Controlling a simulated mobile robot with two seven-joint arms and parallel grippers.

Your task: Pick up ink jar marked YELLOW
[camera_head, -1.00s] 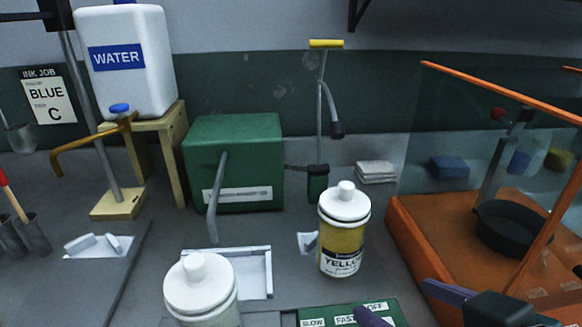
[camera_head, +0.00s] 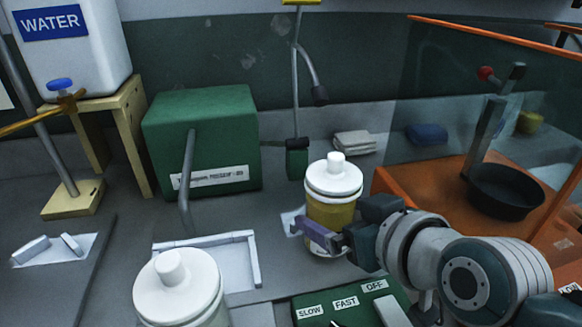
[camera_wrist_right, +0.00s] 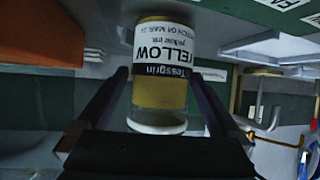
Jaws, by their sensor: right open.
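The YELLOW ink jar (camera_head: 330,212) stands upright on the bench in the head view, with a white knobbed lid and yellow body. My right gripper (camera_head: 318,237) is in front of it and hides its label and lower part. In the right wrist view the jar (camera_wrist_right: 160,93) appears upside down, its YELLOW label readable. The open fingers of my right gripper (camera_wrist_right: 160,105) lie on either side of it, with a gap visible at least on the left. My left gripper is not in view.
A second white-lidded jar (camera_head: 180,290) stands at the front. A green box with SLOW, FAST and OFF labels (camera_head: 350,298) lies below my right arm. An orange tray (camera_head: 400,183) with a clear panel is at right. A green machine (camera_head: 205,135) stands behind.

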